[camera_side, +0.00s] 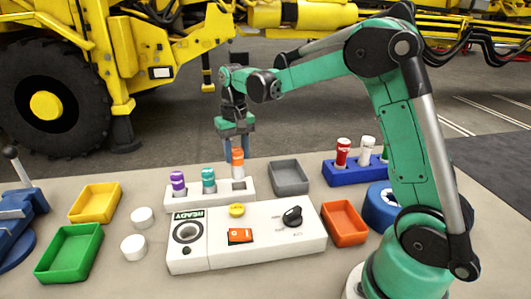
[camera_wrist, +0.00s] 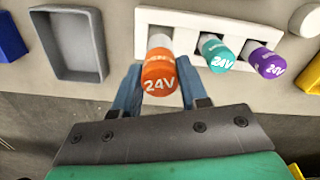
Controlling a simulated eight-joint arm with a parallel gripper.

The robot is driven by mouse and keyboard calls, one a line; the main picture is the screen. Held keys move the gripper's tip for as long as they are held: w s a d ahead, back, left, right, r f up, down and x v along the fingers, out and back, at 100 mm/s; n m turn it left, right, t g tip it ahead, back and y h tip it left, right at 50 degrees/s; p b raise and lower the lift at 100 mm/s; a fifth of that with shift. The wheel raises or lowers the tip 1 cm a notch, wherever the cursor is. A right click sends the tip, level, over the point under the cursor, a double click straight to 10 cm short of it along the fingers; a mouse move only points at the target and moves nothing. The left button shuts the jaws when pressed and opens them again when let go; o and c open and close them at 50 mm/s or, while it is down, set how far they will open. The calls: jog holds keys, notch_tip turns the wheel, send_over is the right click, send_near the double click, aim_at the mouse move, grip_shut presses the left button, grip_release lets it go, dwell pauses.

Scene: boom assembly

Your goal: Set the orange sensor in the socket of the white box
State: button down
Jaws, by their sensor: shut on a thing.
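The orange sensor (camera_wrist: 158,78) has an orange cap marked 24V and a pale body. My gripper (camera_side: 235,148) has its blue fingers on either side of the cap, shut on it. In the side view the orange sensor (camera_side: 237,158) stands higher than its neighbours, above the right-hand hole of the white rack (camera_side: 248,193). I cannot tell whether its lower end is fully clear of the hole. The white box (camera_side: 270,251) lies in front of the rack.
A purple sensor (camera_side: 178,183) and a teal sensor (camera_side: 208,180) stand in the rack. The box top carries a yellow button (camera_side: 236,210), an orange switch (camera_side: 240,236) and a black knob (camera_side: 292,216). A grey tray (camera_side: 290,178) and an orange tray (camera_side: 345,223) are to the right.

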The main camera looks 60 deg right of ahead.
jog(key=shift+r, duration=0.8)
jog(key=s+a+f+n, duration=0.1)
jog(key=a+n, duration=0.5)
jog(key=a, duration=1.1)
jog(key=shift+s+a+f, duration=0.15)
jog(key=shift+s+a, duration=0.2)
jog(key=shift+s, duration=0.25)
jog(key=shift+f, duration=0.9)
dwell(0.4)
jog(key=shift+f, duration=1.15)
